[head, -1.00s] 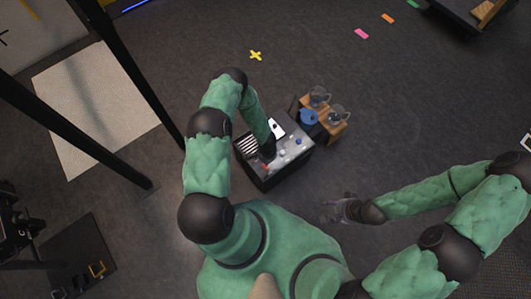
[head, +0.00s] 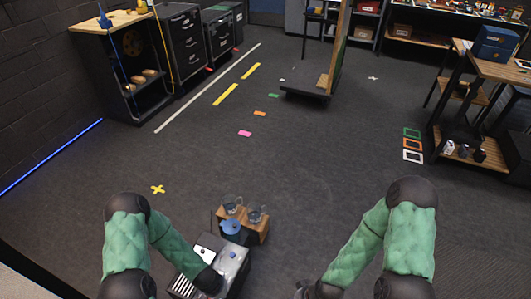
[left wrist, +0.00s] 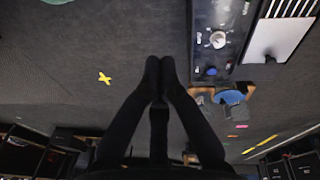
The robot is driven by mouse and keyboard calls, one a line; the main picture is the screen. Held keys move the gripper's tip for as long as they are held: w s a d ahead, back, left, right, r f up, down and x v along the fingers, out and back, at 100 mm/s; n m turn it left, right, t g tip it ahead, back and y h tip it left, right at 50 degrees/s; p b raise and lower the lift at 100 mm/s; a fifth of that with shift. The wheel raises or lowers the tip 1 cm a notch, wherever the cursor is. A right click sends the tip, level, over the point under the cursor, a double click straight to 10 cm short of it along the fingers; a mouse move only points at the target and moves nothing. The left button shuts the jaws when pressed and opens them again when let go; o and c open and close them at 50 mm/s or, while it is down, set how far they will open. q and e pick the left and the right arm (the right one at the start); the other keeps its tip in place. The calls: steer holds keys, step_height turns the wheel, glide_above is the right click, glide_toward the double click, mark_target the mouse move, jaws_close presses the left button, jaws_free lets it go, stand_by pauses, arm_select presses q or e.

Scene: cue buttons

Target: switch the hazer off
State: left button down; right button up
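A dark control box (head: 233,266) with a grey top stands on the floor at the bottom of the head view. It carries a blue button (head: 232,254) and a white card (head: 204,251). In the left wrist view the panel (left wrist: 231,52) shows a white round button (left wrist: 217,39) and the blue button (left wrist: 211,71). My left gripper (left wrist: 160,75) has its fingertips together, with nothing seen between them, left of the panel in that view. In the head view my left forearm hides part of the box. My right gripper (head: 303,291) is barely visible at the bottom edge. No button labels are readable.
A small wooden stand (head: 257,232) with glass jugs (head: 256,215) and a blue pot (head: 231,228) adjoins the box. A yellow cross (head: 158,189) marks the floor. Shelving (head: 470,100) stands at right, cabinets (head: 185,45) at back left. The middle floor is clear.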

arm_select(q)
steer(key=s+d+r+n+h, duration=0.1)
steer(key=s+d+r, duration=0.2)
steer(key=r, duration=0.2)
steer(key=s+d+r+n+h+p, duration=0.1)
steer(key=s+d+r+n, duration=0.1)
steer(key=s+d+r, duration=0.1)
step_height(320, 180, up, 3)
steer(key=shift+s+d+f, duration=0.1)
steer(key=shift+s+d, duration=0.25)
steer(key=shift+s, duration=0.4)
arm_select(e)
steer(key=shift+r, duration=0.7)
